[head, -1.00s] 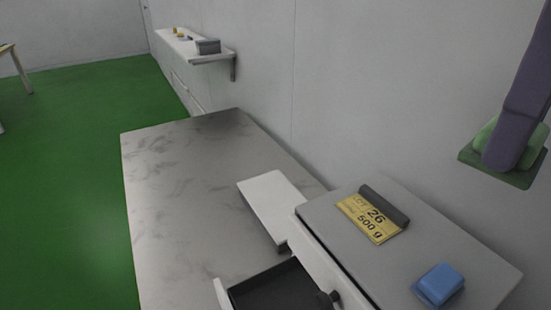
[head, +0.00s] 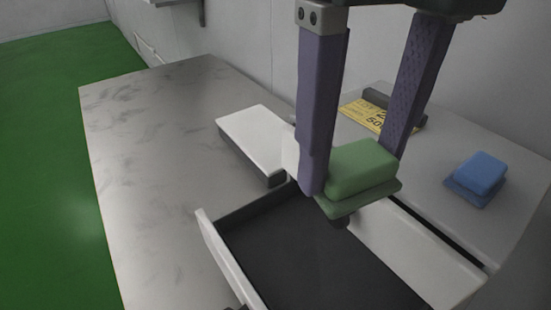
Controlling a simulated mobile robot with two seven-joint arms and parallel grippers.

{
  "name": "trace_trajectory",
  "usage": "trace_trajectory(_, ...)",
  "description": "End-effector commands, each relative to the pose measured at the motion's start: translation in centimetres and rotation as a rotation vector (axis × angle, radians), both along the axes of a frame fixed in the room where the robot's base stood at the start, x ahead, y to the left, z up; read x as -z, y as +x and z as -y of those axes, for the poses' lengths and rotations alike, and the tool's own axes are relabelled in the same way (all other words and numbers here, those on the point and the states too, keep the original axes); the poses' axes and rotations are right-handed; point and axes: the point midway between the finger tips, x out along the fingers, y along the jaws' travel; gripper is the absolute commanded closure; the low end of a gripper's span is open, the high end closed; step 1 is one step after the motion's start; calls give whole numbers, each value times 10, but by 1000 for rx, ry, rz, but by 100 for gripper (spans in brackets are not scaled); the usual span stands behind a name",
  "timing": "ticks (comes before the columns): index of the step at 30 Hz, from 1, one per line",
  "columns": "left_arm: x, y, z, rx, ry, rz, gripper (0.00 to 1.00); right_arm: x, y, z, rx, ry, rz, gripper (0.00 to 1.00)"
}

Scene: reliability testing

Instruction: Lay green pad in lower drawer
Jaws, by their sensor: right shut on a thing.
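The green pad (head: 361,171) is a block on a thin, wider green base. My right gripper (head: 352,172) is shut on it, with one purple finger at its left and the other behind its right side. It holds the pad above the right back part of an open drawer (head: 290,250). The drawer has a dark, empty-looking floor and a white front at the left. It slides out of a grey-topped cabinet (head: 440,160). Whether this drawer is the lower one cannot be told. My left gripper is not in view.
A blue pad (head: 480,174) and a yellow label (head: 366,114) reading 500 lie on the cabinet top. A white-topped box (head: 257,138) stands just behind the drawer on the grey table (head: 150,150). The table's left part is clear.

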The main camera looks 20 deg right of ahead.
Motion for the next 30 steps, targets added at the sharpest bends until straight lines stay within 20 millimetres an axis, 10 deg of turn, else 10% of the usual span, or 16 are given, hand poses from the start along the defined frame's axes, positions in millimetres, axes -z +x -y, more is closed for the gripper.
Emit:
trace_trajectory(8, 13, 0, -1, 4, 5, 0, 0, 28, -4, -4, -195, 3, -5, 87)
trace_trajectory(21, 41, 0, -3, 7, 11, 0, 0, 148, -4, -3, -195, 3, -5, 87)
trace_trajectory(30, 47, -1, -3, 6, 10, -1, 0, 176, -3, -4, -196, 4, -2, 87)
